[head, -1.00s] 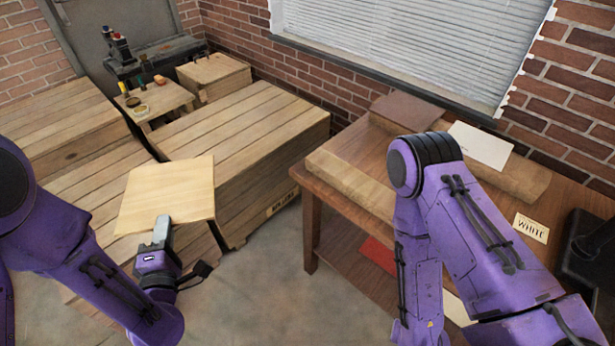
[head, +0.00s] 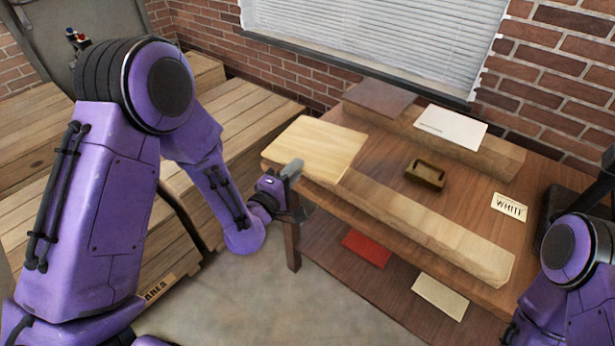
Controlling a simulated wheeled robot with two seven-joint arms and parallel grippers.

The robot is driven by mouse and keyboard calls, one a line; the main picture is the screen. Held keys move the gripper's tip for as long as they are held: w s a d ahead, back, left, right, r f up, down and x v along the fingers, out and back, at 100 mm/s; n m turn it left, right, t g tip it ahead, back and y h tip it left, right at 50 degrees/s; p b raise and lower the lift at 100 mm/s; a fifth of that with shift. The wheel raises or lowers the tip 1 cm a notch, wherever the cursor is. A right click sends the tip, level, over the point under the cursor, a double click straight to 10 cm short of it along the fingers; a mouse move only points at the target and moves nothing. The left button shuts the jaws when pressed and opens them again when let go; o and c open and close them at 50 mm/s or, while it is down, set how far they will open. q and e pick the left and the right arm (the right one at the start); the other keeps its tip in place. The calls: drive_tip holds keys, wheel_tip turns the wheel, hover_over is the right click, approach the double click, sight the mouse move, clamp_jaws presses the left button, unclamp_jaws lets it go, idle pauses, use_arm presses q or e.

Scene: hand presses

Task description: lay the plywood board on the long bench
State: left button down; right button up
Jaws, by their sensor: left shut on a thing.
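The plywood board (head: 318,146) is a pale, flat, square sheet. My left gripper (head: 292,170) is shut on its near edge. The board lies roughly level over the left end of the long wooden bench (head: 470,187), above the front beam (head: 410,212). I cannot tell whether it touches the beam or hovers just over it. The board hides that end of the beam. Part of my right arm shows at the lower right, but its gripper is out of view.
On the bench are a rear beam (head: 480,152), a dark brown sheet (head: 378,97), a white sheet (head: 450,127), a brown handled block (head: 425,174) and a "WHITE" card (head: 509,207). The lower shelf holds a red sheet (head: 366,248) and a cream sheet (head: 440,296). Wooden crates (head: 238,125) stand left.

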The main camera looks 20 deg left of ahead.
use_arm(q)
drive_tip(key=w+a+f+m+h+b, duration=0.1)
drive_tip(key=w+a+f+h+b, duration=0.1)
drive_tip(key=f, duration=0.5)
drive_tip(key=w+a+b, duration=0.1)
drive_tip(key=w+b, duration=0.1)
drive_tip(key=b, duration=0.1)
drive_tip(key=shift+g+h, duration=0.3)
drive_tip(key=shift+h, duration=0.1)
use_arm(e)
wheel_tip(320, 180, down, 8)
drive_tip(key=shift+r, duration=0.15)
use_arm(q)
drive_tip(key=shift+a, duration=0.1)
use_arm(e)
drive_tip(key=shift+w+a, duration=0.1)
use_arm(q)
drive_tip(key=shift+f, duration=0.15)
use_arm(e)
drive_tip(key=shift+r, duration=0.1)
use_arm(q)
drive_tip(key=c, duration=0.9)
unclamp_jaws()
drive_tip(key=shift+s, duration=0.1)
